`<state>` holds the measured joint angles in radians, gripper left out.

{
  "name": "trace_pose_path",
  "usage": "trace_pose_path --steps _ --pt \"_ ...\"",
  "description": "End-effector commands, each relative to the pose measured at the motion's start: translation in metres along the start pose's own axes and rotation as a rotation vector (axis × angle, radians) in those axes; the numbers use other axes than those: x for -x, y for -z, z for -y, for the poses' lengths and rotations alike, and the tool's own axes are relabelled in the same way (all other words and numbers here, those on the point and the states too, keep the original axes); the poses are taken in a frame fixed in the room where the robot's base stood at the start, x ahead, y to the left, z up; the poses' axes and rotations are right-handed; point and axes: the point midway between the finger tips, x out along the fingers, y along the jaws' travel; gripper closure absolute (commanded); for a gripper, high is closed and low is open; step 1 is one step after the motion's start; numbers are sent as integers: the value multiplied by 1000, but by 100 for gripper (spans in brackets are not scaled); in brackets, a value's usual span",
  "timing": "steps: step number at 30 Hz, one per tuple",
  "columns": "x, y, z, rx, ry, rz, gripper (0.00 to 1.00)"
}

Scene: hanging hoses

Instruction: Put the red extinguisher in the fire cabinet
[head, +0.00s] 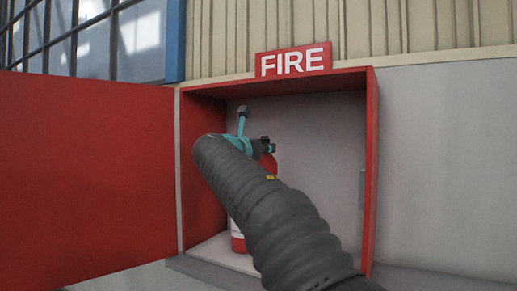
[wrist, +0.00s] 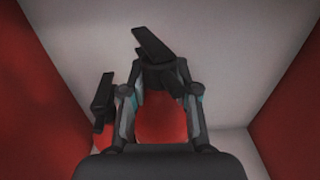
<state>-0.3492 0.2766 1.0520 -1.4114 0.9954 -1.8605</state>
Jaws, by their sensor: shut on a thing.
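The fire cabinet (head: 371,180) stands open in the head view. My arm reaches inside, and my gripper (head: 256,138) is within the cabinet. In the wrist view my gripper (wrist: 161,98) is shut around the neck of the red extinguisher (wrist: 162,122), below its black handle. In the head view a red patch (head: 270,164) shows beside the gripper. A red base with a white band (head: 238,243) shows low on the cabinet floor; my arm hides what lies between. I cannot tell whether the extinguisher touches the floor.
The red cabinet door (head: 90,180) is swung wide open to the left. A FIRE sign (head: 293,60) sits on top. In the wrist view a second red shape with a black top (wrist: 103,100) is left of my gripper. The cabinet's right side is free.

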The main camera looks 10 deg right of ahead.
Motion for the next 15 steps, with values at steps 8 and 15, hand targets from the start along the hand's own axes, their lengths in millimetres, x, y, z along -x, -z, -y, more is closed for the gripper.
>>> trace_pose_path --steps 8,15 --pt "-5 13 2 -2 1 4 100" --pt "-5 27 2 -2 1 5 100"
